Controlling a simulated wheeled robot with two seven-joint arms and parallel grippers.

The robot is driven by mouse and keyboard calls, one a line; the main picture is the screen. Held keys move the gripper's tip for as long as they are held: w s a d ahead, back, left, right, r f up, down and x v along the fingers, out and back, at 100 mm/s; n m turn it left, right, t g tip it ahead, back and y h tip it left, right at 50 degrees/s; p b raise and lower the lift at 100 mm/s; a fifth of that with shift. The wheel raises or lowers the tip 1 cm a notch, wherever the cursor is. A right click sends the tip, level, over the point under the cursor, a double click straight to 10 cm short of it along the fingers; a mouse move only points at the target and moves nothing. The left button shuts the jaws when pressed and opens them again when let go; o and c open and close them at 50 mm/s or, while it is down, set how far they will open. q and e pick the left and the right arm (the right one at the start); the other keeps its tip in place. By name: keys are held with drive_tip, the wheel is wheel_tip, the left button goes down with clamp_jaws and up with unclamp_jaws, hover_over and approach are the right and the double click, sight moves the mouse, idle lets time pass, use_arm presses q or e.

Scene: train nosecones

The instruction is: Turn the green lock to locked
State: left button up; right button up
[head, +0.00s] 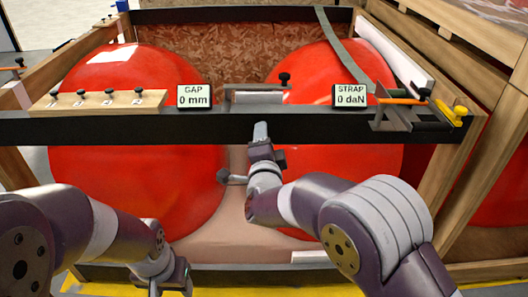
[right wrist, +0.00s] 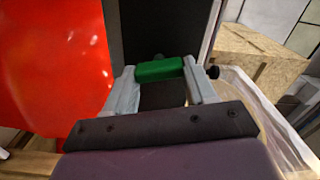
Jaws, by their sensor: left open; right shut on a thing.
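The green lock (right wrist: 160,70) is a small green block in the right wrist view, in front of a dark panel. It lies between the two grey fingers of my right gripper (right wrist: 162,82), which is shut on it. In the head view my right gripper (head: 261,132) reaches up to the front of the black crossbar (head: 300,122), near its middle, and the green lock does not show there. My left gripper (head: 174,282) is low at the bottom of the head view, open and empty, away from the crossbar.
Two large red nosecones (head: 135,150) sit in a wooden crate behind the crossbar. The crossbar carries a GAP sign (head: 195,97) at 0 mm, a STRAP sign (head: 349,96) at 0 daN, a row of black knobs on a wooden block (head: 98,101), and a ratchet (head: 415,110).

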drive_tip(key=shift+m+b, duration=1.6)
drive_tip(key=shift+b, duration=0.1)
drive_tip(key=shift+r, duration=0.1)
drive_tip(key=o, duration=1)
drive_tip(key=shift+d, duration=0.1)
drive_tip(key=shift+o, duration=0.2)
drive_tip(key=s+p, duration=0.2)
drive_tip(key=s, duration=1)
drive_tip(key=shift+s, duration=0.3)
drive_tip(key=shift+f, duration=0.2)
